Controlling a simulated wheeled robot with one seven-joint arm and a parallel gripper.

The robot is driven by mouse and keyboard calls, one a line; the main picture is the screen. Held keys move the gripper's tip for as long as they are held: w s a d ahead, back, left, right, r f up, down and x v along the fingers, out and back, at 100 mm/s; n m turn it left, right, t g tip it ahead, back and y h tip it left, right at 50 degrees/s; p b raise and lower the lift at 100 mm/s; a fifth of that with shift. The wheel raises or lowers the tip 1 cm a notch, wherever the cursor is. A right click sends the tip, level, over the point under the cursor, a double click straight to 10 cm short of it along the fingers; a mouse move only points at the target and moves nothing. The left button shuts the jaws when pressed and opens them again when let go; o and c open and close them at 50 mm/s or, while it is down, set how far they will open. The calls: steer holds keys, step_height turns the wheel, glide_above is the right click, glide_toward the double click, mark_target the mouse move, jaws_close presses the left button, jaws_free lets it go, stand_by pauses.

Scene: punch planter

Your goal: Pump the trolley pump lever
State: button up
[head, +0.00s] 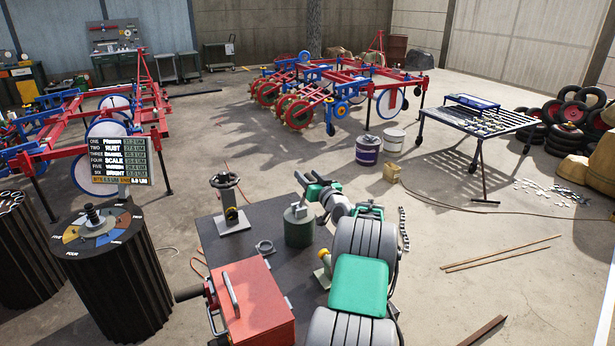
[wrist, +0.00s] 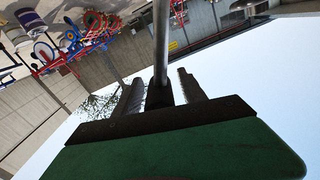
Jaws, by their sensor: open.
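The trolley (head: 262,222) has a dark top and stands in front of me in the head view. A green cylindrical pump (head: 299,232) with a grey head sits on it; a thin lever seems to rise from this head toward my gripper (head: 313,180). In the wrist view my gripper (wrist: 160,77) is open, its two dark fingers apart. A metal rod with a dark end, apparently the pump lever (wrist: 161,42), runs up the picture between the fingers. A gap shows on each side of it. The grip point is too small to make out in the head view.
A red box (head: 257,305) with a bar handle and a black handwheel stand (head: 232,208) are also on the trolley. A dark fluted drum (head: 112,270) stands left. Buckets (head: 368,150) and a blue table (head: 490,122) are behind.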

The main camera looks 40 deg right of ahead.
steer(key=shift+c, duration=0.4)
jaws_close()
stand_by(0.9)
